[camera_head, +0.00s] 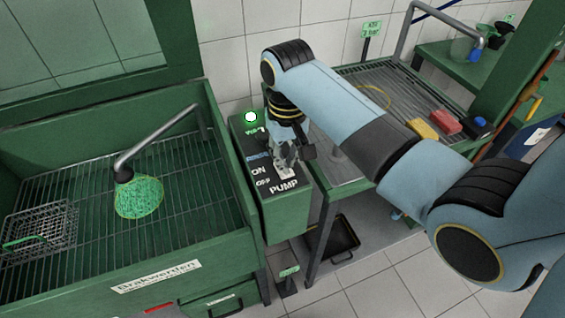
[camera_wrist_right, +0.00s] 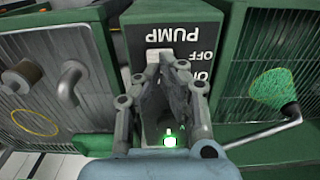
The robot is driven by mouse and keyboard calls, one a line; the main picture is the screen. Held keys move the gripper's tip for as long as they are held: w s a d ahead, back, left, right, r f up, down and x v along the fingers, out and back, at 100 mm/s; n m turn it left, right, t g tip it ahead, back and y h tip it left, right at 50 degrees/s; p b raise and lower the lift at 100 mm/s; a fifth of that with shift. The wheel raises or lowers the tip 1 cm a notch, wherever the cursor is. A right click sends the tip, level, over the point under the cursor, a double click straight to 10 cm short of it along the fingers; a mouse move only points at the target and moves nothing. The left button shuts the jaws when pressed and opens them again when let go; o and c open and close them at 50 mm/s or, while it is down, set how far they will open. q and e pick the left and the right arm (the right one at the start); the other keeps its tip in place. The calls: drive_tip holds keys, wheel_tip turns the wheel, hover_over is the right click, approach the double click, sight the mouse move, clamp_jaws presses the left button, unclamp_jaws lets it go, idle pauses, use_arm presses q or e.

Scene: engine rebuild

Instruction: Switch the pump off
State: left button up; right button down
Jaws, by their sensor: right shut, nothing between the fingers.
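The pump control box (camera_head: 282,222) is green with a black top panel that reads ON, OFF and PUMP. It stands between the wash basin and the drain table. A round lamp (camera_head: 250,117) at its back glows green. My right gripper (camera_head: 287,172) is over the panel, close to the ON, OFF and PUMP lettering, shut and empty. In the right wrist view its fingers (camera_wrist_right: 170,62) point at the panel (camera_wrist_right: 188,40). My left gripper is not in view.
The green wash basin (camera_head: 102,292) on the left holds a spout with a green spray (camera_head: 139,197) and a wire basket (camera_head: 38,238). The drain table on the right carries a yellow sponge (camera_head: 422,129) and a red block (camera_head: 446,122). A black tray (camera_head: 333,238) lies below.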

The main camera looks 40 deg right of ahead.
drive_tip(key=shift+f+b, duration=0.55)
drive_tip(key=shift+f, duration=0.7)
idle(0.6)
wheel_tip(320, 180, up, 2)
drive_tip(key=shift+r+p, duration=0.15)
drive_tip(key=shift+p, duration=1)
drive_tip(key=shift+r, duration=2.35)
